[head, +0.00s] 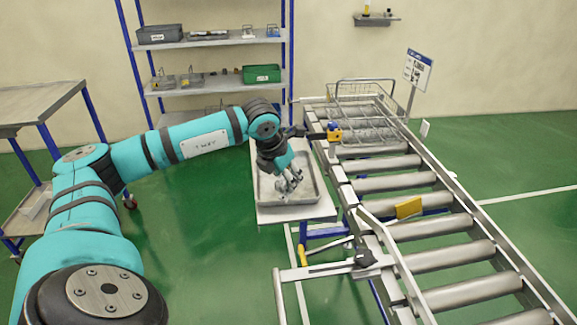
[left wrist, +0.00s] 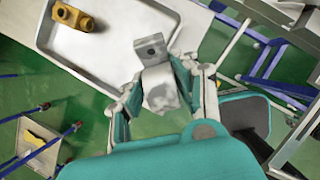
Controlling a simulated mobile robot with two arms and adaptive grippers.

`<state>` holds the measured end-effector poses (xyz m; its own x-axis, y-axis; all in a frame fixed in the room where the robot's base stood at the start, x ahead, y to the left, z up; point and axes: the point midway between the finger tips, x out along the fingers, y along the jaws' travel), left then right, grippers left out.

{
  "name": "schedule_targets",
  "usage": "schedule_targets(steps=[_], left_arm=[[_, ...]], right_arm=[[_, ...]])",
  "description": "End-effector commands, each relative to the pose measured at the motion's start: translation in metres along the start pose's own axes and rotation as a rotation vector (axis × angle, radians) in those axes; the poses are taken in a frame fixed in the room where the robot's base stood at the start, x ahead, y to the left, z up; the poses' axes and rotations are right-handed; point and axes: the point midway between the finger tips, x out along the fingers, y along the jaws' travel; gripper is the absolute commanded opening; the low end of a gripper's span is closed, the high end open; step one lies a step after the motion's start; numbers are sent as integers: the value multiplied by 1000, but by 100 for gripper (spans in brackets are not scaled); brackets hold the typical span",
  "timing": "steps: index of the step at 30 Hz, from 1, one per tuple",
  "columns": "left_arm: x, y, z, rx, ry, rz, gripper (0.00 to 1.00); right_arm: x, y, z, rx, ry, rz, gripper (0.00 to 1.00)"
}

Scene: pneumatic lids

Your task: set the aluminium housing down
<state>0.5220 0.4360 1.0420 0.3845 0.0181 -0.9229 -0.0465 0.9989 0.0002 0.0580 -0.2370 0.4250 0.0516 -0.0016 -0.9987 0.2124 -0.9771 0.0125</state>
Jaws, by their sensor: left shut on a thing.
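The aluminium housing (left wrist: 160,88) is a grey metal block with a flat, holed end piece (left wrist: 151,49). My left gripper (left wrist: 165,95) is shut on it, with a finger on each side. In the head view my left gripper (head: 289,182) points down over the shallow grey metal tray (head: 318,190). The tray also shows in the left wrist view (left wrist: 110,45), its near edge passing behind the housing. I cannot tell whether the housing touches the tray. A brass-coloured fitting (left wrist: 75,17) lies in the tray. My right gripper is out of view.
The tray sits on a white-topped stand (head: 290,215). A roller conveyor (head: 440,228) runs close along its right, with a wire basket (head: 362,112) at the far end. A blue-post shelf (head: 215,88) stands behind, and a cart (head: 35,100) stands left.

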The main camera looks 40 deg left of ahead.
Motion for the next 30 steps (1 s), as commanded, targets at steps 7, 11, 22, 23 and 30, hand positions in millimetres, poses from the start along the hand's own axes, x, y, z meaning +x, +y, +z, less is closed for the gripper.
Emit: schedule_targets(steps=[7, 11, 22, 23, 30], left_arm=[[19, 37, 42, -3, -1, -1, 0], [27, 48, 53, -1, -3, -2, 0], [58, 52, 44, 1, 1, -1, 0], [60, 52, 43, 0, 1, -1, 0], [63, 52, 42, 1, -2, -1, 0]], right_arm=[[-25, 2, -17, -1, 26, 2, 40], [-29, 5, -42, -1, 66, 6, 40], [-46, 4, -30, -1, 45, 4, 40], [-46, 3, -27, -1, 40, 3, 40], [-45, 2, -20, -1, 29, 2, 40]])
